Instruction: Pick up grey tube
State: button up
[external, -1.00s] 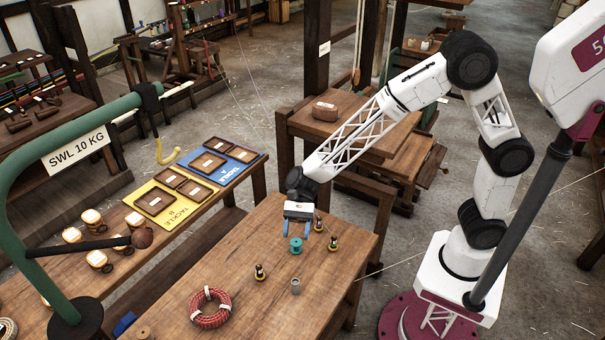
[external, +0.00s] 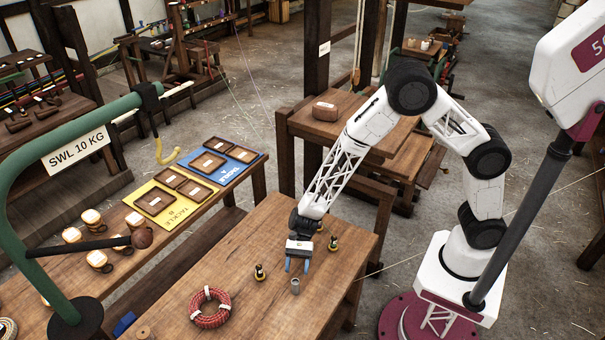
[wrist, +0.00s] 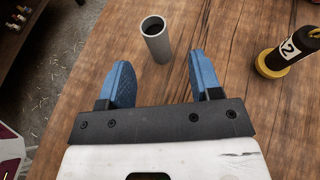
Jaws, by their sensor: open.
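The grey tube (external: 295,286) stands upright on the wooden table, near its right side. In the wrist view the grey tube (wrist: 157,42) shows its dark open top, just beyond the fingertips and between their lines. My gripper (external: 297,266) is open and empty, pointing down close behind the tube in the external view. In the wrist view the blue fingers of my gripper (wrist: 160,72) are spread apart, and neither appears to touch the tube.
A black and yellow bobbin numbered 2 (wrist: 287,52) stands right of the tube in the wrist view. Other such bobbins stand left (external: 260,272) and behind (external: 333,244). A red rope coil (external: 210,307) lies front left. The table (external: 250,235) is clear elsewhere around the tube.

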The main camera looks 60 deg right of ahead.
aim_at(295, 295)
jog(key=shift+x, duration=1.25)
jog(key=shift+s+a, duration=0.1)
jog(key=shift+x, duration=2.5)
jog(key=shift+s+r, duration=0.1)
jog(key=c, duration=1)
jog(key=shift+r, duration=0.2)
jog(key=shift+r, duration=4.85)
